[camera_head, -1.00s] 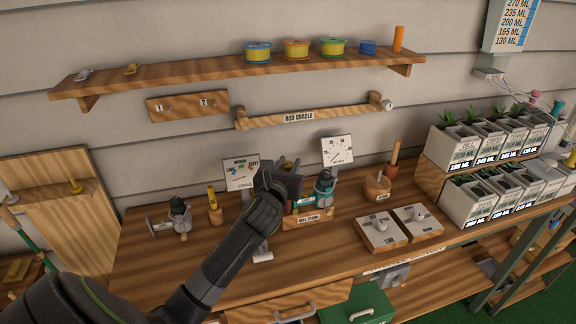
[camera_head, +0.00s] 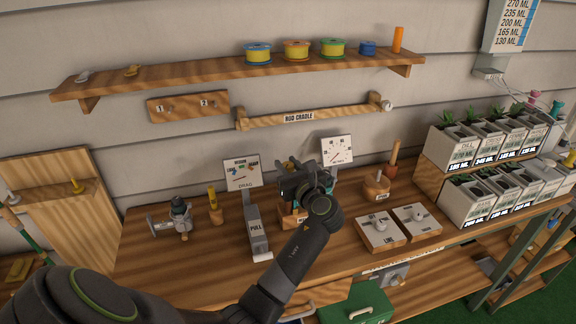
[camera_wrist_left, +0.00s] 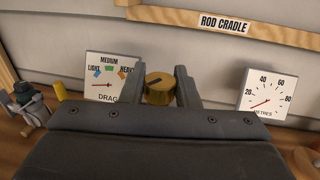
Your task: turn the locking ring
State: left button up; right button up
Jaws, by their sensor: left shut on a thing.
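My left gripper (camera_head: 292,182) is over the reel stand (camera_head: 290,217) and hides most of the reel there. In the left wrist view its two fingers stand on either side of a brass round piece (camera_wrist_left: 159,88) with a dark mark on top, which looks like the locking ring, and are shut on it. The drag dial (camera_head: 242,174) stands left of the gripper; it also shows in the left wrist view (camera_wrist_left: 108,76) with its needle pointing left. The metres dial (camera_head: 337,150) stands to the right. My right gripper is not in view.
A grey post marked PULL (camera_head: 256,230) stands left of my gripper. Another reel (camera_head: 178,216) sits farther left. Two switch blocks (camera_head: 380,231) and a wooden holder (camera_head: 377,186) are on the right. The rod cradle (camera_head: 310,116) is on the wall behind. The bench front left is clear.

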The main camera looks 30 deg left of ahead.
pick_arm(q)
jog(key=n+g+y, duration=0.1)
jog(key=n+g, duration=0.1)
jog(key=g, duration=0.2)
jog(key=shift+n+y, duration=0.4)
jog(key=n+g, duration=0.1)
jog(key=g, duration=0.1)
jog(key=shift+w+n+g+y+b, duration=0.1)
jog(key=shift+n+g+y+b, duration=0.2)
jog(key=shift+n+b, duration=0.1)
jog(key=shift+n+g+b, duration=1)
jog(key=shift+n+g, duration=0.9)
jog(key=shift+g, duration=1.4)
jog(key=o, duration=1)
jog(key=shift+c, duration=0.2)
